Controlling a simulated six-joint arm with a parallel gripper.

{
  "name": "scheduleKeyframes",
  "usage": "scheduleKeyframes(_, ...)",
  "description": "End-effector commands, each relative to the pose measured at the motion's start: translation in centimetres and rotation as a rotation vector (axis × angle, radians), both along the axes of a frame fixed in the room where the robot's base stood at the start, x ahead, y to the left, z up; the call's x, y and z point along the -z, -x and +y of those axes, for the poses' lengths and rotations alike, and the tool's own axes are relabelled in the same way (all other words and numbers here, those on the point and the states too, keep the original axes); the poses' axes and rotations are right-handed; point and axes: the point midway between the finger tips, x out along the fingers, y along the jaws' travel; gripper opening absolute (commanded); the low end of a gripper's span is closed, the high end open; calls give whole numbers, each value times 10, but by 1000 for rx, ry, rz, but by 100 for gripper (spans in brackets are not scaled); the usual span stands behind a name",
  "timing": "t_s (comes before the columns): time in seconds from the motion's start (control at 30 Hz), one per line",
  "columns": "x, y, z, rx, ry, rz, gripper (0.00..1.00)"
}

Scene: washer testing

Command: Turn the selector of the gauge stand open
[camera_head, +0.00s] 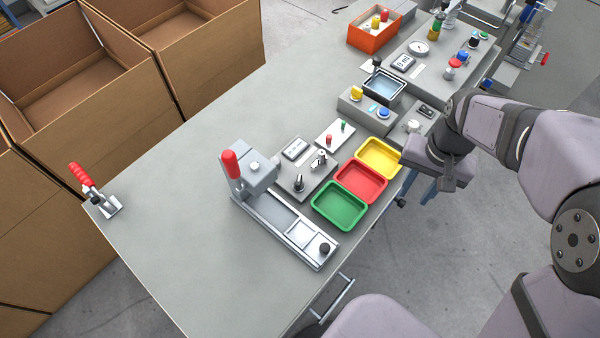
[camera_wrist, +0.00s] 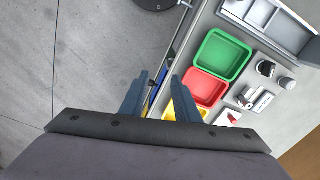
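A round white dial (camera_head: 418,48) sits on a long grey console at the far end of the bench. Nearer, a small grey box (camera_head: 424,113) carries a pale knob (camera_head: 412,126) and a dark display. I cannot tell which of these is the gauge stand, or which way its selector points. My gripper shows in the wrist view (camera_wrist: 160,78) with its two dark blue fingers apart and nothing between them. In the head view it hangs beyond the bench's right edge, beside the yellow tray and just below the small grey box, touching neither; its fingers are partly hidden there.
Green (camera_head: 340,206), red (camera_head: 362,181) and yellow (camera_head: 380,157) trays line the bench's right edge. A red-handled press fixture (camera_head: 290,228) and a plate with metal fittings stand to their left. Cardboard boxes (camera_head: 80,75) flank the bench.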

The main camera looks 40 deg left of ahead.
Motion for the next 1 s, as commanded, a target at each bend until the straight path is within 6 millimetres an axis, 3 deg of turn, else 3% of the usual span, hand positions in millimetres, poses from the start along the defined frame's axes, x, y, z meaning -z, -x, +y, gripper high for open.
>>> scheduleKeyframes(0.03,2,2,39,-49,1,2,29)
scheduleKeyframes(0.2,9,26,144,-151,1,2,29)
scheduleKeyframes(0.3,14,49,191,-197,1,1,29)
scheduleKeyframes(0.4,17,70,224,-230,1,1,29)
scheduleKeyframes(0.6,21,93,252,-257,-1,0,29)
scheduleKeyframes(0.83,24,94,254,-259,0,0,29)
scheduleKeyframes(1.0,39,94,253,-259,2,2,29)
